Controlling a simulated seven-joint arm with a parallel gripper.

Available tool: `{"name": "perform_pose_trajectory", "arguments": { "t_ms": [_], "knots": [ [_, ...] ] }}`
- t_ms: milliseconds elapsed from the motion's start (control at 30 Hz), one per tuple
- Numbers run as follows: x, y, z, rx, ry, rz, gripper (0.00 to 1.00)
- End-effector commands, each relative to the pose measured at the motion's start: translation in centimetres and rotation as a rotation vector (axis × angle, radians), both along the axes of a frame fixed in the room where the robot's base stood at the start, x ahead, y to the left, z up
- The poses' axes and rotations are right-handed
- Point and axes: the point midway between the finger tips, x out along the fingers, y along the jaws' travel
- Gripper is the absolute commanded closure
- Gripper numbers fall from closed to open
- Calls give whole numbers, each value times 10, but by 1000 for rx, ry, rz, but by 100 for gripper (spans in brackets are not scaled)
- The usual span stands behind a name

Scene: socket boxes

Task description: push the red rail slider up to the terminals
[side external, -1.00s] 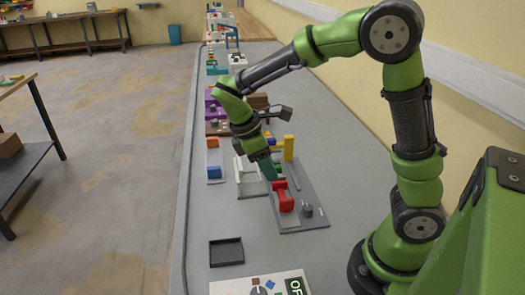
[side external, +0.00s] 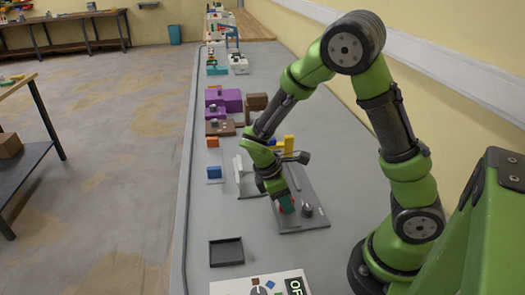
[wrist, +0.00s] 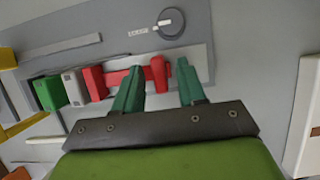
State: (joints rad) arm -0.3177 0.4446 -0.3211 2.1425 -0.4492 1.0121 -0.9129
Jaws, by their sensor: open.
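The red rail slider (wrist: 122,76) is a red piece with a wide block at its left end, a bar and an upright end on the right, seen in the wrist view. A white block (wrist: 73,88) and a green block (wrist: 50,93), perhaps the terminals, stand in line to its left, close to its left end. My gripper (wrist: 159,67) is open, with its teal fingers on either side of the slider's right end; contact cannot be told. In the side view my gripper (side external: 287,206) is low over the grey board (side external: 312,224) and mostly hides the slider.
A grey dial (side external: 307,211) stands on the board right of my gripper. A yellow upright block (side external: 289,144) is behind my gripper. A white bracket (side external: 239,170) stands to the left.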

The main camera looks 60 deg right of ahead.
Motion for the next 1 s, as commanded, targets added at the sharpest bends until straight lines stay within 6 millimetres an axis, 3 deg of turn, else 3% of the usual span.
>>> {"name": "perform_pose_trajectory", "arguments": {
  "t_ms": [33, 300, 600, 833, 1000],
  "knots": [
    [0, 0, 0, 0, 0, 0, 60],
    [0, 0, 0, 0, 0, 1, 100],
    [2, -1, 1, 0, 0, 0, 100],
    [27, -26, 1, -2, -3, -2, 100],
    [33, -32, 1, 0, -3, 2, 100]
  ]
}}
